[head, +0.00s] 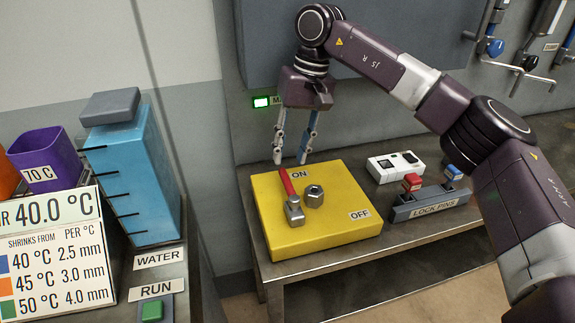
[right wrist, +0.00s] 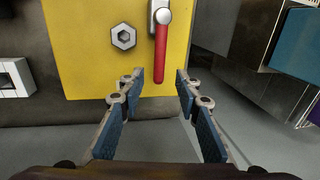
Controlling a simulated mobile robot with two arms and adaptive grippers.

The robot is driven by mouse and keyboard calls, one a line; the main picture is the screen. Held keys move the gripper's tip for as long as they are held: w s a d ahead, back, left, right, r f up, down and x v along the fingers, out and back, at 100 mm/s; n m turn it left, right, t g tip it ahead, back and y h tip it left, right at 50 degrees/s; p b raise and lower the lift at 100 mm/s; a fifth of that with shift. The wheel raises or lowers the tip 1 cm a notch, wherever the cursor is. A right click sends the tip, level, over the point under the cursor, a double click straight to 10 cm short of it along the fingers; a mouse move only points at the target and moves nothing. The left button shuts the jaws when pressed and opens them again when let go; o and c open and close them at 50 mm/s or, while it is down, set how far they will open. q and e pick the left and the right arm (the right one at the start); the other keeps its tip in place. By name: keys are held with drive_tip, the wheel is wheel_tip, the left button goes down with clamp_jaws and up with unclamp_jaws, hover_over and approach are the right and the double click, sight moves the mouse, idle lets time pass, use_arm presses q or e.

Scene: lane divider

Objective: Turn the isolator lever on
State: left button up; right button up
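The isolator is a yellow box (head: 332,230) on a metal bench, with an ON label at its back edge and an OFF label at its right. Its red lever (head: 286,183) has a silver end block and points toward the back edge, left of the ON label. A hex nut (head: 314,196) sits beside it. My right gripper (head: 291,161) is open, with its fingertips at the box's back edge near the lever's tip. In the right wrist view the red lever (right wrist: 161,50) ends between the spread fingertips (right wrist: 160,77), touching neither visibly. My left gripper is not in view.
A LOCK PINS rack (head: 430,204) with red and blue pins and a white device (head: 394,167) stand right of the box. A green-lit indicator (head: 261,102) is on the wall behind. At left are a blue WATER tank (head: 130,185) and a purple container (head: 47,160).

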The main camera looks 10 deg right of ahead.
wheel_tip(320, 180, up, 7)
drive_tip(key=d, duration=0.1)
drive_tip(key=shift+d, duration=0.15)
drive_tip(key=shift+f, duration=0.1)
